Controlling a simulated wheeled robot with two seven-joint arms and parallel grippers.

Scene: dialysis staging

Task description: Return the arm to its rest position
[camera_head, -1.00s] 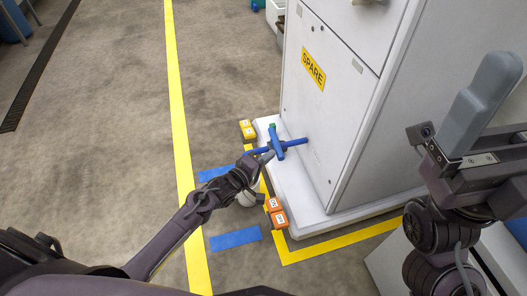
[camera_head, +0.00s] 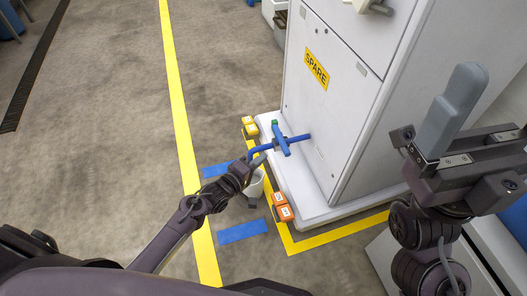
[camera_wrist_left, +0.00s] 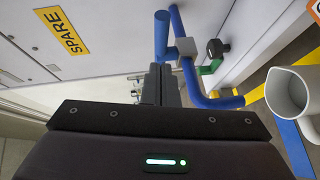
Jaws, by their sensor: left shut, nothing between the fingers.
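My left gripper (camera_head: 260,160) is shut and empty at the end of its extended arm. It is low in front of the white SPARE cabinet (camera_head: 335,95), close beside the blue pipe with a blue handle (camera_head: 281,140). In the left wrist view the closed dark fingers (camera_wrist_left: 160,86) point toward the cabinet, with the blue pipe (camera_wrist_left: 190,75) just right of them. I cannot tell whether they touch it. My right gripper (camera_head: 465,165) is raised at the right, with an upright grey rounded piece; its jaw state is unclear.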

